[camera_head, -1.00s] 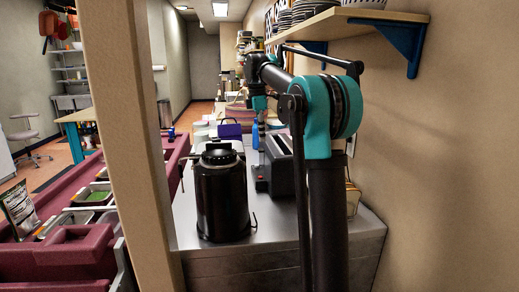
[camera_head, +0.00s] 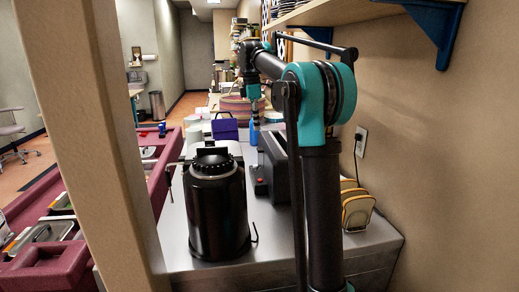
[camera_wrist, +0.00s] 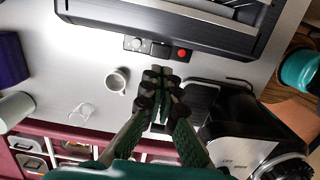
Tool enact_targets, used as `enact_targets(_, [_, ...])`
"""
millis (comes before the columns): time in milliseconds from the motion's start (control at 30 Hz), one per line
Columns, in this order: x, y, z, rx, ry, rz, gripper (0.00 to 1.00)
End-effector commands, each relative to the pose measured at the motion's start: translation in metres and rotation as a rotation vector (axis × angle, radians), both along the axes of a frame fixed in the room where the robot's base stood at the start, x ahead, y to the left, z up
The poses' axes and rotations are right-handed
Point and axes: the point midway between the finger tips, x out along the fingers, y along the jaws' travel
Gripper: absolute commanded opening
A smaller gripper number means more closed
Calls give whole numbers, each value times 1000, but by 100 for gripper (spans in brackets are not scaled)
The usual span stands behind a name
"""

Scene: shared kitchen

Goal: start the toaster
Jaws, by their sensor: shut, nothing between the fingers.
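The toaster (camera_head: 283,172) is a long dark box on the metal counter, partly hidden behind my arm in the head view. The wrist view shows its grey and black body (camera_wrist: 215,22) along the top. A small control strip on its near side carries a red button (camera_wrist: 182,53) and a pale round knob (camera_wrist: 137,43). My gripper (camera_wrist: 161,76) is shut and empty, its fingertips just below this strip in the picture, between knob and button. Whether the tips touch the toaster I cannot tell. In the head view, its fingers are too small to make out.
A tall black urn (camera_head: 217,215) stands left of the toaster at the counter's near end. A white mug (camera_wrist: 117,80) and a clear glass (camera_wrist: 82,113) stand near my gripper. A bread rack (camera_head: 357,208) is right of my arm, by the wall. A shelf (camera_head: 340,12) hangs above.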

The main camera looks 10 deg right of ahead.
Motion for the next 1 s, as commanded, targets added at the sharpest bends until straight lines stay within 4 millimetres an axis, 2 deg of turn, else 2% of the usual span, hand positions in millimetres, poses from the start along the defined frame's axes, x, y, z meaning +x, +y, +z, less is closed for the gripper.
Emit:
enact_targets(267, [0, -1, -10, 0, 0, 0, 0])
enact_targets(733, [0, -6, -61, 0, 0, 0, 0])
enact_targets(1000, [0, -7, -70, 0, 0, 0, 0])
